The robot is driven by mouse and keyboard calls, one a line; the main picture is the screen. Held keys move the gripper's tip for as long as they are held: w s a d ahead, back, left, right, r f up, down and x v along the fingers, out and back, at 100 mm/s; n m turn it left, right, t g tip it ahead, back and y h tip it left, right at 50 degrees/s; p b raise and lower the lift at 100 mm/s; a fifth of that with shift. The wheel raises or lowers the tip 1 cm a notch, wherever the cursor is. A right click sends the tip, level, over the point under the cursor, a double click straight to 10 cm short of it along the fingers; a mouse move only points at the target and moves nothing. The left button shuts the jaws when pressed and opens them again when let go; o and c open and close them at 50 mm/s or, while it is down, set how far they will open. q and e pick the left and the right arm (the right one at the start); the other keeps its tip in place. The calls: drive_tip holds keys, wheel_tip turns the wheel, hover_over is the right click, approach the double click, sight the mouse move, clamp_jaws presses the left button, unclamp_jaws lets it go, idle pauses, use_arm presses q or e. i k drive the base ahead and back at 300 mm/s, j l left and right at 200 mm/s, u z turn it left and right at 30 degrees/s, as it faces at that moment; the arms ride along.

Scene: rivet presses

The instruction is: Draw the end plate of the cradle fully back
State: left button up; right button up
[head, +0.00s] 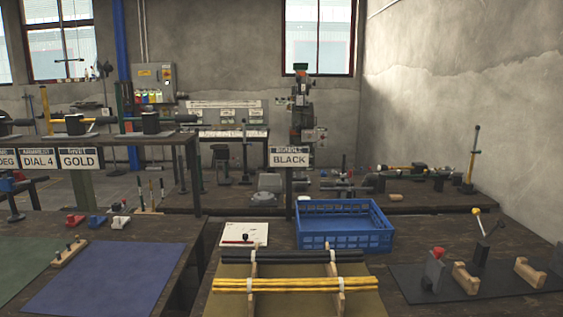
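On the right of the bench, a black base (485,287) carries two notched wooden blocks (465,279) that look like the cradle; the other block (529,272) stands farther right. At the base's left end stands a grey upright piece (433,273) with a red knob (438,252) on top; it looks like the end plate. A gap shows between it and the nearer wooden block. No rod lies in the notches. A dark bracket with a tilted, yellow-tipped lever (479,223) stands behind the blocks. Neither of my grippers is in view.
Left of the base, a wooden rack (334,271) holds black rods (300,256) and yellow rods (290,285). A blue crate (345,240) stands behind. A white sheet (245,234) lies left of it.

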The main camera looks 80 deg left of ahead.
sight(432, 279)
drive_tip(key=u, duration=2.7)
